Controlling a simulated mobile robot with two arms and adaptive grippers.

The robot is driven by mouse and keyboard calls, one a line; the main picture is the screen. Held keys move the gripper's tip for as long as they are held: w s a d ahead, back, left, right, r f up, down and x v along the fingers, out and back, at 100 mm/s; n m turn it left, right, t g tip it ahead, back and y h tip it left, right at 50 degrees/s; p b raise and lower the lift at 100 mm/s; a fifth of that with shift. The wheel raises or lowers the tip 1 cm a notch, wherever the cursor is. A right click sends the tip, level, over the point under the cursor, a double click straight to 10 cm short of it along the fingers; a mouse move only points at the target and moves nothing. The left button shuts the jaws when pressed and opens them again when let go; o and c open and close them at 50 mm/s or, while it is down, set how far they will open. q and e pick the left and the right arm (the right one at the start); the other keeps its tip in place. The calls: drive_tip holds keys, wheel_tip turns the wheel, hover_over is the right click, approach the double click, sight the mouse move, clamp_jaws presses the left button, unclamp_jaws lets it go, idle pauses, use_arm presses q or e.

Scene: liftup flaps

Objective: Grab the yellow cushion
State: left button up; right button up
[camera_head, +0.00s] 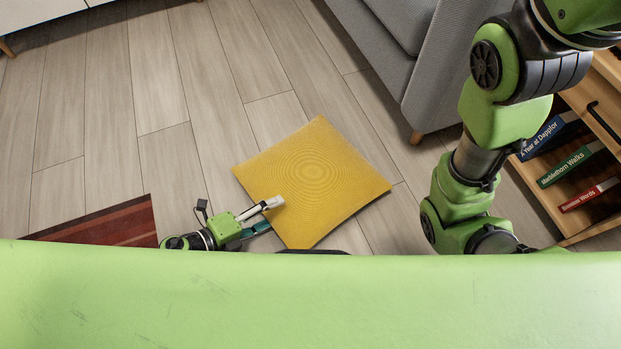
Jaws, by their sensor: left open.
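The yellow cushion (330,180) lies flat on the wooden floor in the middle of the head view, with a pattern of fine rings on top. My left gripper (268,215) is open at the cushion's lower left edge. One light finger shows over the cushion's top near that edge, and a darker part shows lower down beside it. I cannot tell whether the fingers touch the cushion. My right arm comes down on the right side, and its gripper is hidden behind my green body at the bottom.
A grey sofa (440,60) stands behind the cushion at the upper right. A wooden bookshelf (545,205) with several books is at the right. A red striped rug (105,225) lies at the lower left. The floor (150,100) to the left and behind is clear.

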sight(279, 210)
use_arm(q)
drive_tip(key=b+x, duration=0.1)
drive_tip(key=x, duration=0.2)
drive_tip(key=shift+w+d+f, duration=0.2)
drive_tip(key=shift+d, duration=0.1)
drive_tip(key=shift+r, duration=0.1)
drive_tip(key=c, duration=1.1)
drive_tip(key=shift+o, duration=0.2)
drive_tip(key=shift+r, duration=0.15)
